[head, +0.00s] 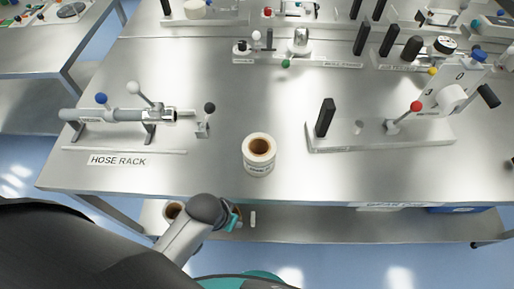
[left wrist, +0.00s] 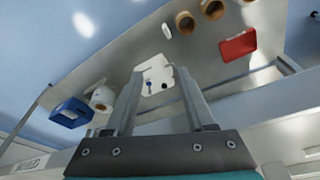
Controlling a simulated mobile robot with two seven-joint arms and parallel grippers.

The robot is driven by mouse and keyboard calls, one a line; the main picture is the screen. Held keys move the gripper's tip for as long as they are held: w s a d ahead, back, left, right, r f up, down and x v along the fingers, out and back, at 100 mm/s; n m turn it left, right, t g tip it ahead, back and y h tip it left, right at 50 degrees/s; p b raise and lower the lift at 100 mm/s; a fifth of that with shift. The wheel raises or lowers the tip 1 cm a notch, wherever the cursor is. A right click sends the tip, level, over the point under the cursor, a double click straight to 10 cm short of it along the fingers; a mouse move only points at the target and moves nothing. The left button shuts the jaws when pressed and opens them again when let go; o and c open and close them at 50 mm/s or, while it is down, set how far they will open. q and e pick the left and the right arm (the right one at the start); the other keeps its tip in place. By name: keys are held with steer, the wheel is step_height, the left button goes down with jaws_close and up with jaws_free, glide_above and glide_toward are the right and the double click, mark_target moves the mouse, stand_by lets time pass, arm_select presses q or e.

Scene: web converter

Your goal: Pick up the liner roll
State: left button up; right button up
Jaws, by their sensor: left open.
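A white roll with a brown core (head: 259,155) stands upright near the table's front edge in the head view; its label is too small to read. More rolls with brown cores (left wrist: 185,23) show on a lower surface in the left wrist view, and one (head: 173,210) shows below the table edge in the head view. I cannot tell which is the liner roll. My left arm reaches in at the lower left of the head view, its fingers hidden there. In the left wrist view my left gripper (left wrist: 158,72) is open, with nothing held between its fingers. My right gripper is out of view.
The hose rack (head: 118,115) stands left on the steel table (head: 215,110). A fixture with a red-knobbed lever (head: 415,106) stands right. In the left wrist view, a white tray (left wrist: 165,76), red tray (left wrist: 238,46) and blue bin (left wrist: 70,113) lie beyond the fingers.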

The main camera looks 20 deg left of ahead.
arm_select(q)
steer(key=w+d+r+p, duration=0.2)
steer(key=w+r, duration=0.1)
steer(key=r, duration=1)
step_height(320, 180, up, 14)
steer(key=g+p, duration=0.1)
steer(key=g, duration=0.2)
glide_above(248, 141)
steer(key=shift+y, duration=0.3)
step_height(248, 141, down, 9)
steer(key=shift+w+d+f+b, duration=0.15)
steer(key=shift+b, duration=0.25)
steer(key=f, duration=0.5)
steer(key=shift+s+f, duration=0.2)
steer(key=shift+f, duration=0.1)
jaws_close()
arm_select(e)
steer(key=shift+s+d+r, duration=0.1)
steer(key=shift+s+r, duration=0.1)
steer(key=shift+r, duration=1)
